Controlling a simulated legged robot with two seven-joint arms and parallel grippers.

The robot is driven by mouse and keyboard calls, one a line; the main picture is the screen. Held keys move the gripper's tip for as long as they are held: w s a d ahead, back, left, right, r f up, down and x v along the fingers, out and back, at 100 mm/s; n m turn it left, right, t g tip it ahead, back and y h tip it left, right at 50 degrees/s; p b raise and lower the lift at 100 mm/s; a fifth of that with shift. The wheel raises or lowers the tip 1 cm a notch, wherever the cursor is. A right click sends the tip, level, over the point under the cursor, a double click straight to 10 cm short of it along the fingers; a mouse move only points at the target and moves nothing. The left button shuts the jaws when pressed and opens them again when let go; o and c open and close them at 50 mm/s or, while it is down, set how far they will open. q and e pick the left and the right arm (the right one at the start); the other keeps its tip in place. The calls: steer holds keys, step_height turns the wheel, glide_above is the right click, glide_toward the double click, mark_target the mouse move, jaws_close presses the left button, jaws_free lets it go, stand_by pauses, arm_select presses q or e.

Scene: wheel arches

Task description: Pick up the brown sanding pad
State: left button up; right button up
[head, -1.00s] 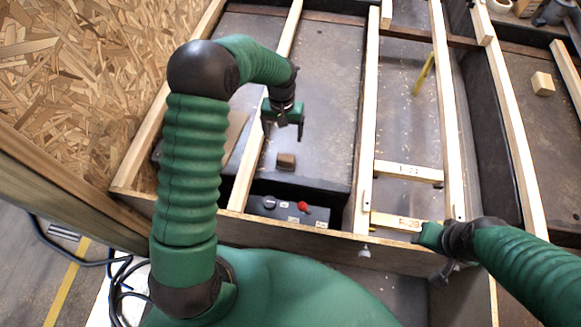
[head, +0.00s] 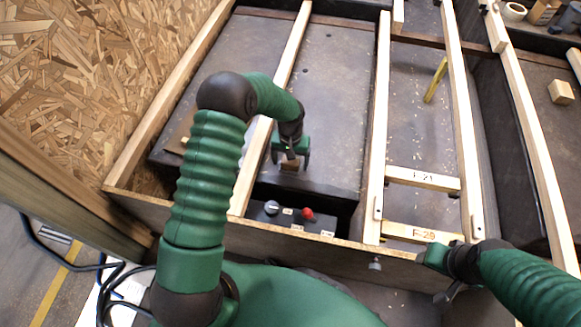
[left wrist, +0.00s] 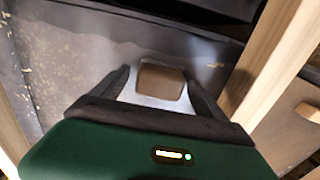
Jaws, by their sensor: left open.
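The brown sanding pad (head: 289,165) is a small block on the dark grey surface behind the control box. It also shows in the left wrist view (left wrist: 160,82), between the two fingers. My left gripper (head: 290,158) is open, with its fingers on either side of the pad and apart from it as far as I can see. It partly hides the pad in the head view. My right gripper (head: 437,272) is at the lower right, near the front board beside the beam marked F-29; its jaw state is unclear.
A control box (head: 292,216) with a red knob (head: 308,214) sits just in front of the pad. Pale wooden beams (head: 377,130) run on both sides. A yellow bracket (head: 437,80) and a wooden block (head: 561,92) lie farther right.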

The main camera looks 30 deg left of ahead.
arm_select(q)
steer(key=shift+r, duration=0.2)
steer(key=shift+c, duration=0.8)
steer(key=c, duration=1.5)
steer(key=shift+o, duration=0.2)
steer(key=shift+r, duration=0.2)
step_height(320, 180, up, 4)
steer(key=p, duration=0.3)
steer(key=shift+f, duration=0.1)
steer(key=s+d+p, duration=0.4)
steer(key=s, duration=1.1)
steer(key=shift+s+r+p, duration=0.3)
steer(key=shift+r+p, duration=0.1)
